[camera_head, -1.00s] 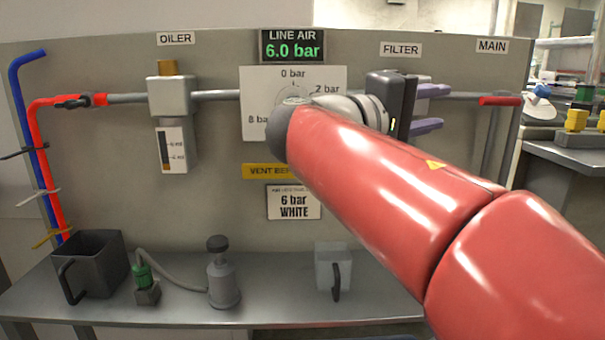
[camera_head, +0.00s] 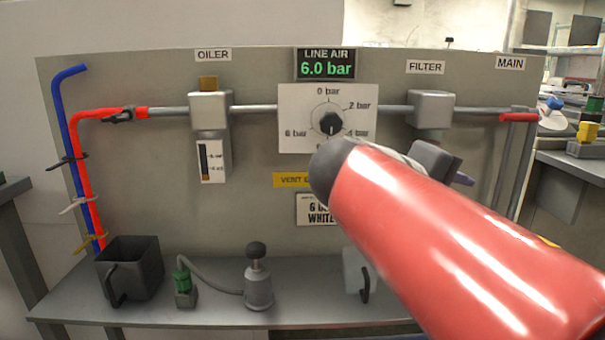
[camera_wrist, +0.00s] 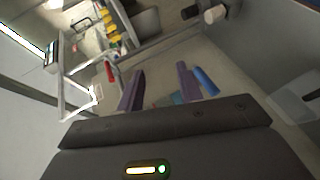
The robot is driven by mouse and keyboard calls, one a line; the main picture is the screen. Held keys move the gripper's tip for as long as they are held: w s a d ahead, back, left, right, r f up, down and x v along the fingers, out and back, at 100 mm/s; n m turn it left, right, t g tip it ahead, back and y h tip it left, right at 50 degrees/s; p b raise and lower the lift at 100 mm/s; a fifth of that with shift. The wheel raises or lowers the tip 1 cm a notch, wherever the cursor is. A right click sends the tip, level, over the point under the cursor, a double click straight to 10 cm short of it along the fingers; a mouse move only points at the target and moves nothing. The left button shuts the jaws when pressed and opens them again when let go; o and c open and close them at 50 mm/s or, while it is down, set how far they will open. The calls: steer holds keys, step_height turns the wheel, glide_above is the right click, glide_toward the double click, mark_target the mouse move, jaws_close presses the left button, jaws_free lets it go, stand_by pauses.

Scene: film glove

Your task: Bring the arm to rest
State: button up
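My red arm crosses the right half of the head view. My gripper (camera_wrist: 160,82) shows its two purple fingers apart in the wrist view, with nothing held between them. In the head view its dark body (camera_head: 435,158) sits just below the filter block (camera_head: 432,109), partly behind my arm, with one purple fingertip showing to the right. I cannot tell from this view how far it is from the panel. The pressure dial (camera_head: 329,121) is in clear view, but its bottom edge is hidden by my arm. The line air display (camera_head: 326,65) reads 6.0 bar.
The oiler (camera_head: 210,110) is on the panel's left. A red-handled main valve (camera_head: 518,117) is at the right. On the bench stand a black bin (camera_head: 133,270), a green-topped fitting (camera_head: 184,288), a grey bottle (camera_head: 257,285) and a light container (camera_head: 355,272) partly behind my arm.

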steer(key=s+a+f+m+y+p, duration=0.2)
steer(key=s+a+f+y+p, duration=0.1)
steer(key=s+f+y, duration=0.3)
steer(key=s+a+f+m+g+y+p, duration=0.1)
steer(key=s+a+f+m+y+p, duration=0.1)
steer(key=s+f+y, duration=0.4)
steer(key=shift+s+a+f+y+p, duration=0.4)
steer(key=shift+s+f+p, duration=0.65)
steer(key=shift+f, duration=1.05)
steer(key=shift+w, duration=0.25)
